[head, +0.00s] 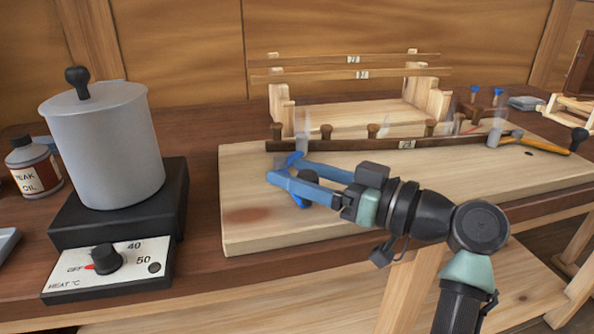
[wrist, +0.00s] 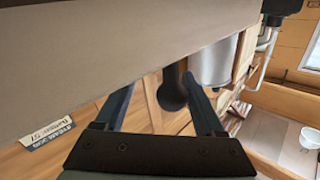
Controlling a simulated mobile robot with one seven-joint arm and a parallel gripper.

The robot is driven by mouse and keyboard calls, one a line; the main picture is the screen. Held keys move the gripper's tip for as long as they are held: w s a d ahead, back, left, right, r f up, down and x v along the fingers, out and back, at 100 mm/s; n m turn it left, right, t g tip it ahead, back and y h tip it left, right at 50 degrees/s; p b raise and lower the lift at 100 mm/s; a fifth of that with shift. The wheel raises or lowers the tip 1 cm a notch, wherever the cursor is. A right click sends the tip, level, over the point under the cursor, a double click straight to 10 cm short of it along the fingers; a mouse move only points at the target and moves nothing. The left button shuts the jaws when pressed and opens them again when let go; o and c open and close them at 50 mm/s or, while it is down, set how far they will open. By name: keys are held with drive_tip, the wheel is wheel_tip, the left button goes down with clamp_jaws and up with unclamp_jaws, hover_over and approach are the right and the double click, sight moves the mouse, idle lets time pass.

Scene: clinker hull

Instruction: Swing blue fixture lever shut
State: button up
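My gripper (head: 286,172) has blue fingers and reaches left over the left end of the pale board (head: 245,220). In the wrist view the same dark knob (wrist: 172,92) sits between the two spread fingers, close to the right one and apart from the left one. The fingers look open around it. Any blue lever arm below the knob is hard to tell from my blue fingers.
A grey lidded pot (head: 105,145) stands on a hot plate (head: 120,220) to the left. A wooden frame (head: 345,115) stands behind. Another black knob (head: 580,134) and a yellow-orange handle (head: 545,148) are at the right. The board's front middle is partly under my arm.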

drive_tip(key=p+v, duration=0.1)
drive_tip(key=v, duration=1.1)
drive_tip(key=shift+p, duration=0.35)
drive_tip(key=shift+s+d, duration=0.1)
drive_tip(key=shift+d, duration=0.05)
